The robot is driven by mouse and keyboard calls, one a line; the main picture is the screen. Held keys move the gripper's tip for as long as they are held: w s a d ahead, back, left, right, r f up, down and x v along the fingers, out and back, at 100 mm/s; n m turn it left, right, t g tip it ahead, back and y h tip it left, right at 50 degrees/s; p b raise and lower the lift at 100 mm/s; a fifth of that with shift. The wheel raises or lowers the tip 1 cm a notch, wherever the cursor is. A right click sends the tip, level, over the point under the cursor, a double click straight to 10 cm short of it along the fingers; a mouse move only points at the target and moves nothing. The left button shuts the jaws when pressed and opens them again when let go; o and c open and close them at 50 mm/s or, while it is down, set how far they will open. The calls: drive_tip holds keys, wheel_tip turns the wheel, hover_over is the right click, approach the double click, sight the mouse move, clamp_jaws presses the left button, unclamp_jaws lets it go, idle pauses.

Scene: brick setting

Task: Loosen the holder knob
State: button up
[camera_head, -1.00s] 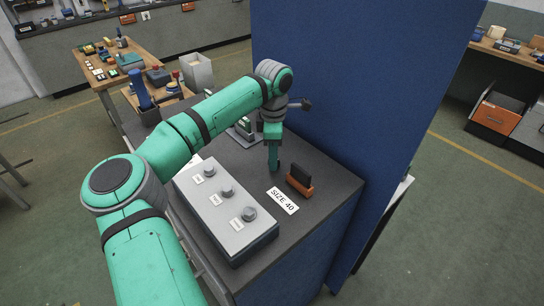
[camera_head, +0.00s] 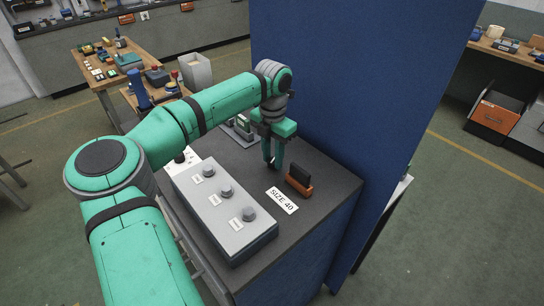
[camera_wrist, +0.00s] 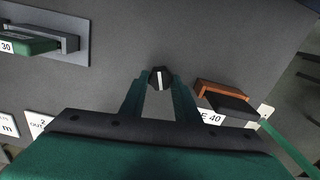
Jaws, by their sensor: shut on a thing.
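In the wrist view, a round black knob (camera_wrist: 160,78) with a white line across its top stands on the dark grey bench top. My gripper (camera_wrist: 160,88) points down with one finger on each side of this knob and is shut on it. In the head view, my gripper (camera_head: 272,161) reaches down to the bench top (camera_head: 324,178), and its fingers mostly hide the knob. A holder (camera_wrist: 68,42) with a green piece and a "30" label is at upper left in the wrist view.
An orange-and-black block (camera_head: 299,181) lies right of my gripper, near a "SIZE 40" label (camera_head: 282,201). A grey box (camera_head: 213,215) with three knobs stands in front on the left. A blue partition (camera_head: 350,90) rises close behind the bench top.

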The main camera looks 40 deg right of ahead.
sight(273, 160)
drive_tip(key=n, duration=0.3)
drive_tip(key=shift+w, duration=0.1)
drive_tip(key=n, duration=0.3)
drive_tip(key=shift+n, duration=0.3)
drive_tip(key=n, duration=0.3)
drive_tip(key=shift+s+d, duration=0.1)
drive_tip(key=shift+s, duration=0.1)
drive_tip(key=n, duration=0.2)
drive_tip(key=shift+n, duration=0.6)
drive_tip(key=shift+w, duration=0.15)
drive_tip(key=o, duration=1.1)
drive_tip(key=shift+c, duration=0.2)
drive_tip(key=shift+r, duration=0.15)
wheel_tip(273, 160, up, 10)
drive_tip(key=shift+r, duration=0.25)
